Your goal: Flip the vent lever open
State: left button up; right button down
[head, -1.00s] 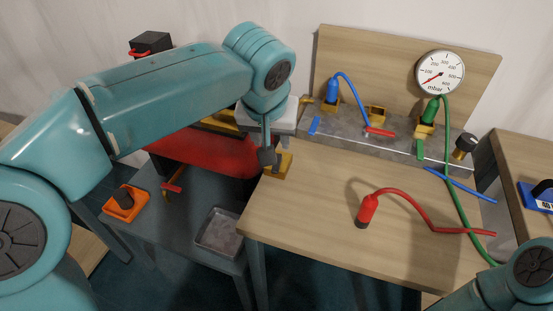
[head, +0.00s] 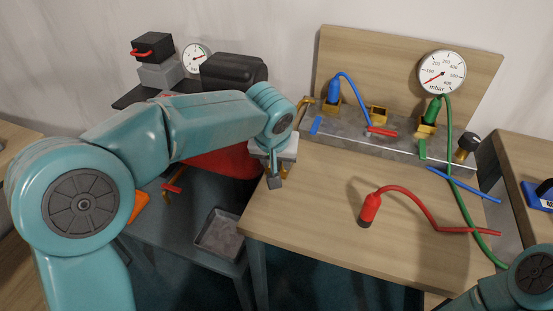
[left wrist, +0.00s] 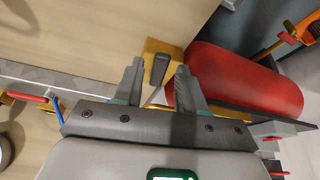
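In the left wrist view a dark lever (left wrist: 159,68) stands on a yellow block (left wrist: 152,48) at the edge of the wooden tabletop. My left gripper (left wrist: 160,65) is open, with one finger on each side of the lever. Gaps show on both sides, and I cannot tell whether either finger touches it. In the head view my left gripper (head: 274,182) is over the left edge of the wooden table and hides the block and lever. My right gripper is out of view; only part of my right arm shows at the lower right.
A red cylinder (left wrist: 245,80) lies close beside the block. The wooden table (head: 320,220) holds a red plug (head: 369,208) with a red hose. Behind are a grey rail (head: 350,135) with blue and green plugs and a gauge (head: 442,72). A grey tray (head: 218,233) is below left.

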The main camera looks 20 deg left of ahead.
pick_arm(q)
grip_shut()
jog(key=shift+a+m+h+p, duration=0.4)
jog(key=shift+a+m, duration=0.1)
jog(key=shift+m, duration=0.7)
jog(key=shift+o, duration=1.2)
grip_release()
jog(key=shift+w, duration=0.1)
jog(key=p+v, duration=0.2)
jog(key=v, duration=1.4)
